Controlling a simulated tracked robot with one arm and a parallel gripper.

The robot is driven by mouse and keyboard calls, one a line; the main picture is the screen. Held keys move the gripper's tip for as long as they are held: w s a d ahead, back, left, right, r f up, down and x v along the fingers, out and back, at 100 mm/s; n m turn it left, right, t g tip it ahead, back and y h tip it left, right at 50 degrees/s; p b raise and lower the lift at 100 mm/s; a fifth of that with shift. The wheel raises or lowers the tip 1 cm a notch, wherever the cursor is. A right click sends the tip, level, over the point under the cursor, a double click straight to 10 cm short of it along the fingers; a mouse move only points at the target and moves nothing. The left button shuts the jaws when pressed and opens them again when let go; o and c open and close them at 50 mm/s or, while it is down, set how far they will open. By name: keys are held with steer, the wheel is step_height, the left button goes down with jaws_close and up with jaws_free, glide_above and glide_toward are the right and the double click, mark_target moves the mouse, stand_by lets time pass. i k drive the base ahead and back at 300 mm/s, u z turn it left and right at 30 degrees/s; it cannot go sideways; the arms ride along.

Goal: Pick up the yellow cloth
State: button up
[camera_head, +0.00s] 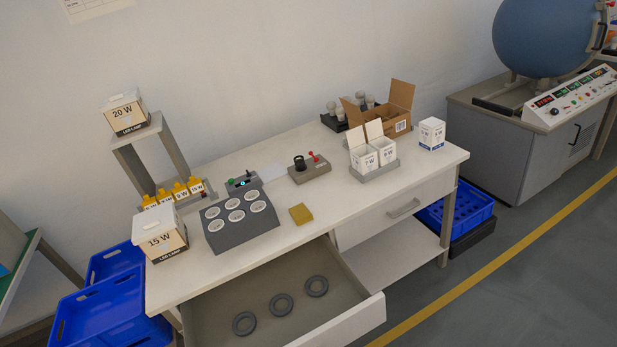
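The yellow cloth (301,214) is a small, flat, folded mustard-yellow square. It lies on the white workbench top (300,240), near the front edge and to the right of the grey block with round sockets. It is fully visible and nothing covers it. My gripper is not in view, so its state and distance to the cloth do not show.
An open drawer (362,318) with three dark rings juts out below the cloth. The socket block (238,222) stands left of it, a device with a red lever (311,167) behind, and white boxes (432,134) to the right. Bare bench surrounds the cloth's right side.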

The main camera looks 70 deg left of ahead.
mark_target(301, 214)
steer(key=u, duration=0.6)
steer(key=i, duration=1.1)
steer(key=u, duration=0.8)
steer(key=i, duration=0.35)
steer(key=u, duration=0.3)
